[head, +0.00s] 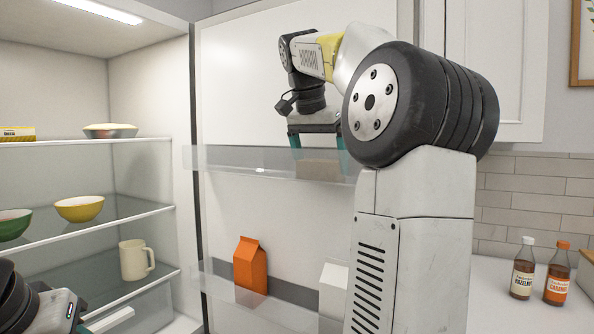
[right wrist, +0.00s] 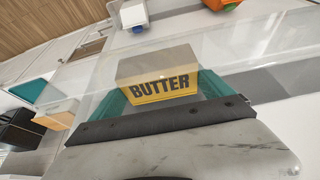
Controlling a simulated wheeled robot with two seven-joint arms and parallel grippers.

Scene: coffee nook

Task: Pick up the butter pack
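The butter pack (right wrist: 160,88) is a yellow and grey-beige box with "BUTTER" on its side. It stands in the upper door shelf of the open fridge, and in the head view it shows dimly (head: 318,169) behind the clear rail. My right gripper (head: 318,152) points down over it. In the right wrist view the teal fingers (right wrist: 165,95) lie on either side of the pack, apparently open; whether they touch it is hard to see. My left gripper (head: 75,318) is at the lower left edge, partly cut off, its fingers unclear.
The clear upper door rail (head: 240,158) runs in front of the pack. An orange carton (head: 250,266) and a white carton (head: 333,288) stand in the lower door shelf. Bowls (head: 80,208) and a cream mug (head: 133,260) are on the fridge shelves. Syrup bottles (head: 523,270) stand on the counter.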

